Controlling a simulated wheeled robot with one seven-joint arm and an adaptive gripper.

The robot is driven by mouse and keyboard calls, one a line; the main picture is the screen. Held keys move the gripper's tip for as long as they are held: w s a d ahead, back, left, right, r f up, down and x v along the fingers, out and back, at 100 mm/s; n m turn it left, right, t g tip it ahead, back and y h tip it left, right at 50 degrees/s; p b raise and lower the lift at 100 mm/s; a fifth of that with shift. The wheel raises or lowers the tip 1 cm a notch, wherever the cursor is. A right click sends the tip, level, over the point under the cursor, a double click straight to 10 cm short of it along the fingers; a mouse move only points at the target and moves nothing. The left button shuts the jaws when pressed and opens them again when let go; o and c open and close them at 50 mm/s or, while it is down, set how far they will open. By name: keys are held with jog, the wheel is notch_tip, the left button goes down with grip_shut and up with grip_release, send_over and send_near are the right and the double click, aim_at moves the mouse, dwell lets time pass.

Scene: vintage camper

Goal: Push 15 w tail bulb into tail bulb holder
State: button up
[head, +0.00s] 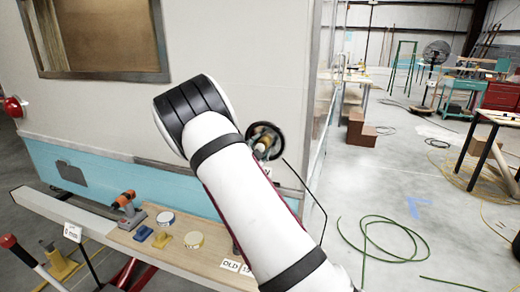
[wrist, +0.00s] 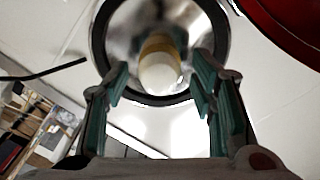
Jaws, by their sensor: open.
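The tail bulb holder (wrist: 98,40) is a round, shiny bowl with a black rim at the top of the wrist view. In the head view the holder (head: 280,133) shows on the camper's rear wall, partly behind my arm. The bulb (wrist: 160,74) has a pale rounded glass end facing my wrist camera and a brass-coloured base at the middle of the bowl. I cannot tell how deep its base sits. My gripper (wrist: 158,86) is open, with one green-padded finger on each side of the bulb and visible gaps between.
A red lamp (head: 13,107) is at the wall's left. A green hose (head: 375,232) lies on the otherwise fairly open floor at right. A dark cable hangs beside the holder.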

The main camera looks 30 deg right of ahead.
jog(key=shift+a, duration=0.1)
jog(key=v, duration=1.2)
jog(key=s+a+r+n+y, duration=0.1)
jog(key=a+r+n+y, duration=0.45)
jog(key=a+y, duration=0.35)
jog(key=s+a+r+n+y, duration=0.55)
jog(key=s+a, duration=0.25)
jog(key=s, duration=0.2)
jog(key=s+r+n+g, duration=0.1)
jog(key=s+n+g, duration=0.4)
jog(key=s, duration=2)
jog(key=n, duration=0.3)
jog(key=shift+s+a+r, duration=0.2)
jog(key=shift+s+a, duration=0.05)
